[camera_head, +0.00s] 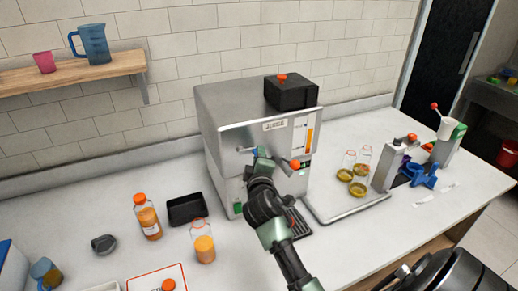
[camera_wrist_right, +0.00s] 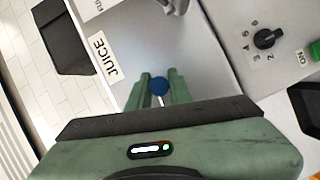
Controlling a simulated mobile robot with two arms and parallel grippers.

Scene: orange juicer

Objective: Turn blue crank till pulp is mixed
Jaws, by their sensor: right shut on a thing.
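The steel juicer (camera_head: 225,110) stands on the counter, with a JUICE label on its front. My right gripper (camera_head: 264,157) is at the juicer's front, below the label. In the right wrist view its two green fingers (camera_wrist_right: 160,88) are shut on the round blue knob of the blue crank (camera_wrist_right: 159,84). Most of the crank is hidden by the gripper and arm in the head view. The pulp cannot be made out inside the juicer. My left gripper is not in view.
A black box (camera_head: 291,92) sits on top of the juicer. Orange juice bottles (camera_head: 147,217) and a black tray (camera_head: 187,208) stand to its left. Small jars (camera_head: 358,188) on a metal tray (camera_head: 330,213) and a blue-handled device (camera_head: 421,174) stand to its right.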

